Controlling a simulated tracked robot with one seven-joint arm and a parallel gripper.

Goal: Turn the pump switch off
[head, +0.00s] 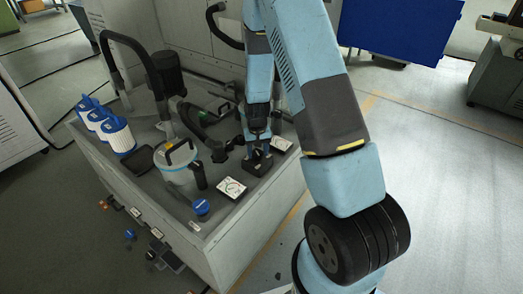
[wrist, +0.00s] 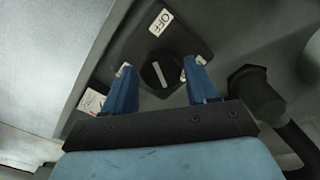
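The pump switch is a round black knob (wrist: 160,76) with a white pointer line, on a dark plate (wrist: 183,38). An OFF label (wrist: 160,22) lies above the knob in the wrist view; a second white label (wrist: 90,101) at lower left is partly hidden by a finger. The pointer line runs nearly up and down in the picture, its top leaning slightly left. My gripper (wrist: 161,78) is open, its blue fingers on either side of the knob with gaps showing. In the head view my gripper (head: 258,148) is low over the dark switch base (head: 260,168) on the tank unit's top.
The floor to the right is open.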

